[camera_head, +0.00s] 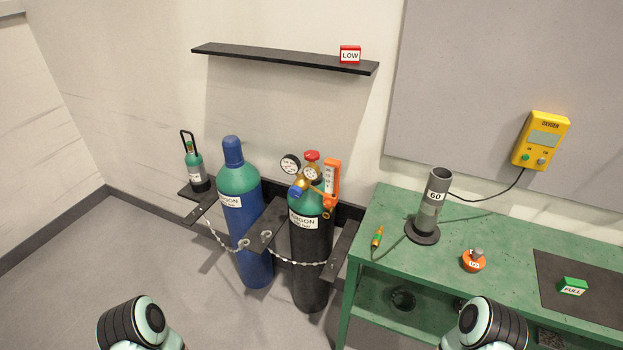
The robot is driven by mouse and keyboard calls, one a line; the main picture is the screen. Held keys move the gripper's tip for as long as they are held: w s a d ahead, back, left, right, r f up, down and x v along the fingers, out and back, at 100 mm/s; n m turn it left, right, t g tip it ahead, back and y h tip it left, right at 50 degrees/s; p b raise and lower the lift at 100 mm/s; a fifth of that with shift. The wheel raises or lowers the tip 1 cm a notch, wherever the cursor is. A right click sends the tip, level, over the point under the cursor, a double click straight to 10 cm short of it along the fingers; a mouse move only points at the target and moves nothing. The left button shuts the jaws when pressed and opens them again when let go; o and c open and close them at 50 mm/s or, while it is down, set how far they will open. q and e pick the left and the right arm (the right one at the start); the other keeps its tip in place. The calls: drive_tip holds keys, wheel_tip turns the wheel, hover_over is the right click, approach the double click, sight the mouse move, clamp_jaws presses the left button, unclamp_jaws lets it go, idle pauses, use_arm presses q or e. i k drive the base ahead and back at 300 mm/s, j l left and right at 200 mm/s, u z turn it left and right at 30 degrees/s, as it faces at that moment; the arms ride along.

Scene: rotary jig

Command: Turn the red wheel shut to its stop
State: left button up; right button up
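The red wheel (312,155) sits on top of the dark gas cylinder (310,262) with the green shoulder, in the middle of the view. Below the wheel is a brass regulator with two round gauges, one on the left (290,164) and one in front (311,173). An orange flow meter (332,180) stands at its right. How far the wheel is turned cannot be told. Parts of my two arms show at the bottom edge, left and right, well apart from the wheel. Neither gripper's fingers are in view.
A blue cylinder (252,235) stands left of the dark one, with chains across both. A small cylinder (195,168) sits on a bracket further left. The green bench (390,225) at right holds a grey tube (433,200) and an orange piece (473,262). Open floor lies at left.

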sight(312, 156)
drive_tip(key=i+j, duration=0.25)
drive_tip(key=j, duration=0.15)
drive_tip(key=i+j, duration=0.25)
drive_tip(key=j, duration=0.15)
drive_tip(key=i+j+z, duration=0.15)
drive_tip(key=j, duration=0.15)
drive_tip(key=i+j+z, duration=0.15)
drive_tip(key=j, duration=0.15)
drive_tip(key=i+j+z, duration=0.15)
drive_tip(key=j, duration=0.2)
